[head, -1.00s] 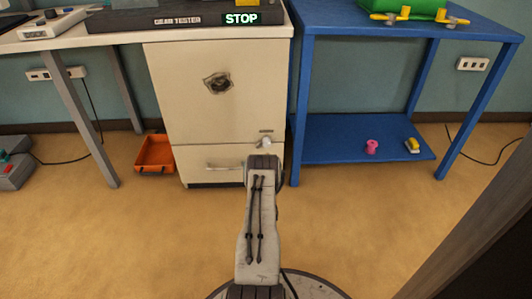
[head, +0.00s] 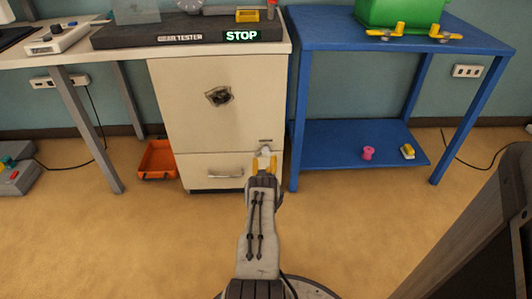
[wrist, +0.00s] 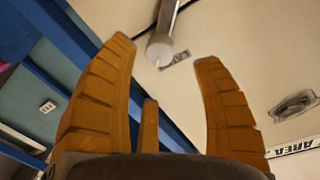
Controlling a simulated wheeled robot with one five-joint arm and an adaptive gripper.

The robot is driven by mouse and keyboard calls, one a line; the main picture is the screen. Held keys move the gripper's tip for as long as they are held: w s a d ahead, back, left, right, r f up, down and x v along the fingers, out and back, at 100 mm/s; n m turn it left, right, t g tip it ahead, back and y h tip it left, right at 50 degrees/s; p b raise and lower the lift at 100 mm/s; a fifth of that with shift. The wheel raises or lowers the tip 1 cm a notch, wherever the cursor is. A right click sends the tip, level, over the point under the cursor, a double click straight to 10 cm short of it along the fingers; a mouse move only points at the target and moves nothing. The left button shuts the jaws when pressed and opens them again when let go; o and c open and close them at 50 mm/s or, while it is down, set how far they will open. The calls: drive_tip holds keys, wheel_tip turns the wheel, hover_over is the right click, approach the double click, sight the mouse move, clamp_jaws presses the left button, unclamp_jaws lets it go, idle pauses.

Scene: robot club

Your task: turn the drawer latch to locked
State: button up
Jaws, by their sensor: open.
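The drawer latch (head: 265,151) is a small pale knob at the upper right of the drawer front (head: 205,172), on the cream cabinet. In the wrist view the latch (wrist: 160,48) is a whitish cylinder on a grey bar, with a small dark-lettered label (wrist: 174,60) beside it. My gripper (head: 264,161) has yellow-orange fingers, spread apart and empty, just in front of and below the latch. In the wrist view the gripper (wrist: 165,54) has the knob's end showing between its fingertips. I cannot tell whether either finger touches it.
An orange bin (head: 157,160) sits on the floor to the left. A dark panel (head: 480,240) fills the lower right. The floor between is clear.

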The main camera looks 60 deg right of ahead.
sight(266, 154)
drive_tip(key=shift+f+b+x, duration=0.15)
drive_tip(key=shift+b+x, duration=0.8)
drive_tip(key=shift+b, duration=0.3)
drive_tip(key=shift+f+b+x, duration=0.1)
drive_tip(key=shift+b+x, duration=0.85)
drive_tip(key=shift+b, duration=0.25)
drive_tip(key=shift+r+b+x, duration=0.2)
drive_tip(key=shift+b+x, duration=1.1)
drive_tip(key=shift+x, duration=0.4)
drive_tip(key=shift+c, duration=0.3)
drive_tip(key=c, duration=1.1)
drive_tip(key=shift+c, duration=0.2)
